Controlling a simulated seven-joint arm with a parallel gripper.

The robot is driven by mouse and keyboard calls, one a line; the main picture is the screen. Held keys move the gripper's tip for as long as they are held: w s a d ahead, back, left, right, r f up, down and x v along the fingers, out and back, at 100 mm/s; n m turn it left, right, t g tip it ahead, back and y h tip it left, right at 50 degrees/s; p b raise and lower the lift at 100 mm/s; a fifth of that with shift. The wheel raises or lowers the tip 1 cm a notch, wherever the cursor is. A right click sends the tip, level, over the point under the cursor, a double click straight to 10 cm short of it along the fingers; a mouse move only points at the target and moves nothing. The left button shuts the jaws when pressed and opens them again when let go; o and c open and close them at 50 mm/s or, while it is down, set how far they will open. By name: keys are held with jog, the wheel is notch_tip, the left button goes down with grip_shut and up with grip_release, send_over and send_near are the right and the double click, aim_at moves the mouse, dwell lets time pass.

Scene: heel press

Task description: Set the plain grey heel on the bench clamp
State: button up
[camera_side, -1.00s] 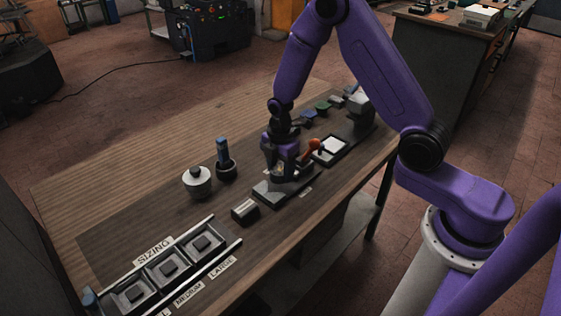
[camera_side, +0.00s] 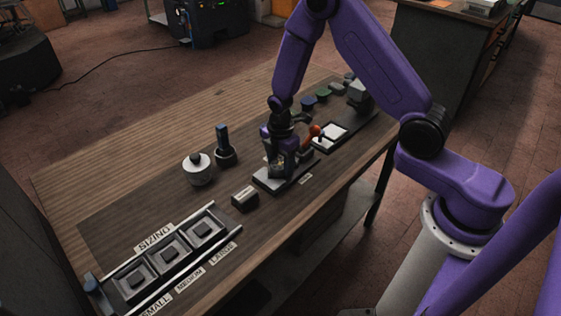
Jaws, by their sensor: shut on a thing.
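My gripper (camera_side: 279,163) points down over the bench clamp (camera_side: 268,184), a dark base with a toggle lever that has an orange-red handle (camera_side: 314,131). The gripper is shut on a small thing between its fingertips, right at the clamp. That thing is mostly hidden by the fingers, so I cannot make out its shape or whether it touches the clamp. The lever handle stands just right of the gripper, tilted up.
A sizing tray (camera_side: 205,229) with three compartments lies at the front left. A white pot (camera_side: 197,170) and a dark blue-handled tool (camera_side: 223,146) stand left of the clamp. A small dark block (camera_side: 244,197) sits near the clamp. A white-topped pad (camera_side: 332,134) lies behind.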

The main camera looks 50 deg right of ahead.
jog(key=shift+f, duration=0.6)
dwell(0.5)
jog(key=o, duration=1.4)
jog(key=shift+r, duration=0.1)
notch_tip(320, 180, up, 17)
jog(key=shift+r, duration=0.15)
jog(key=s+a+r+m, duration=0.1)
jog(key=s+a+r, duration=0.15)
jog(key=s, duration=0.45)
jog(key=s+a+r+m, duration=0.2)
jog(key=s+a, duration=0.1)
jog(key=s, duration=0.3)
jog(key=s+d, duration=0.1)
jog(key=s, duration=0.4)
jog(key=s+d+m, duration=0.1)
jog(key=s, duration=0.5)
jog(key=s+d+m, duration=0.1)
jog(key=s, duration=0.4)
jog(key=shift+s+d+r, duration=0.1)
jog(key=shift+s+r, duration=0.25)
jog(key=shift+r, duration=0.05)
